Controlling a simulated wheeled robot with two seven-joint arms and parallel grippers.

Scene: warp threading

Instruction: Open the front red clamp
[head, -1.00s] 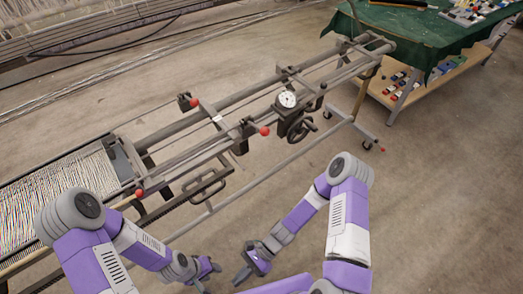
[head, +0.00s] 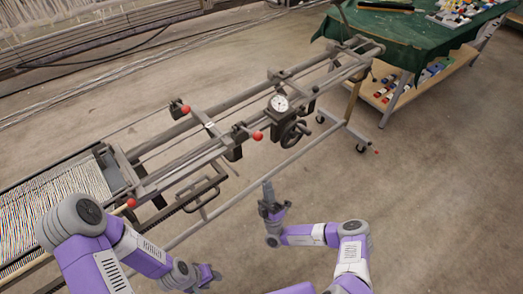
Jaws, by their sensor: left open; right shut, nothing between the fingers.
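The frame carries several red ball-ended clamp levers. One red knob (head: 257,135) is on the near rail beside the dial. Another red knob (head: 185,110) is on the far rail, and a third red knob (head: 131,203) is at the near left end by the threads. I cannot tell which one the task calls the front clamp. My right gripper (head: 268,187) is shut and empty, pointing up the picture over the floor, below the near-rail knob and apart from it. My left gripper (head: 207,283) is open at the bottom, small and partly hidden by its arm, far from the knobs.
The metal frame (head: 240,170) runs diagonally, with a dial gauge (head: 279,103) and a handwheel (head: 294,134). Coloured threads (head: 60,210) lie at left. A green-covered table (head: 410,40) stands at upper right. The floor at right is clear.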

